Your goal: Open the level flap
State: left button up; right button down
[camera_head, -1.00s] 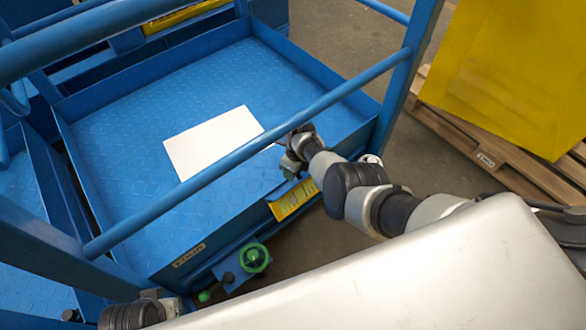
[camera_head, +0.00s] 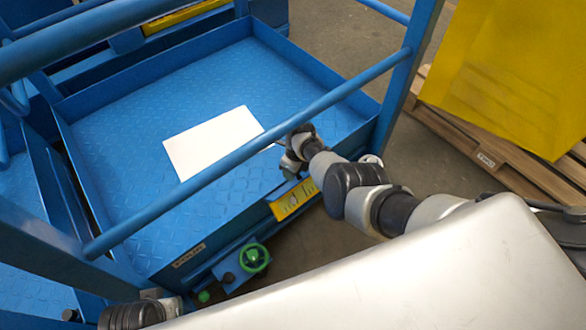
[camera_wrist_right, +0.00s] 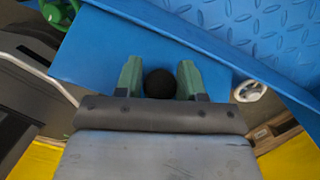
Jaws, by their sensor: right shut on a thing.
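In the right wrist view a black round knob (camera_wrist_right: 160,84) sits between the green fingertips of my right gripper (camera_wrist_right: 160,80), which is shut on it. Behind the knob is a flat blue panel (camera_wrist_right: 105,48), which looks like the level flap; how far it stands open cannot be told. In the head view my right gripper (camera_head: 292,165) is at the front right of the blue tray, beyond the rail and above a yellow marked plate (camera_head: 293,200). The knob is hidden there. Part of my left arm shows at the bottom left; its fingers cannot be made out.
A blue rail (camera_head: 245,150) crosses in front of the tray. A white sheet (camera_head: 212,140) lies on the tread-plate tray floor (camera_head: 110,120). A green handwheel (camera_head: 254,257) is below the tray front. A wooden pallet (camera_head: 455,130) with a yellow box (camera_head: 510,70) stands right.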

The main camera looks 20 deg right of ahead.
jog(key=shift+w+d+r, duration=0.2)
jog(key=shift+w+d, duration=0.2)
jog(key=shift+d, duration=0.05)
jog(key=c, duration=1)
grip_release()
jog(key=shift+o, duration=1.2)
jog(key=shift+f, duration=0.15)
jog(key=shift+s, duration=0.1)
jog(key=shift+a+f, duration=0.1)
jog(key=shift+a, duration=0.05)
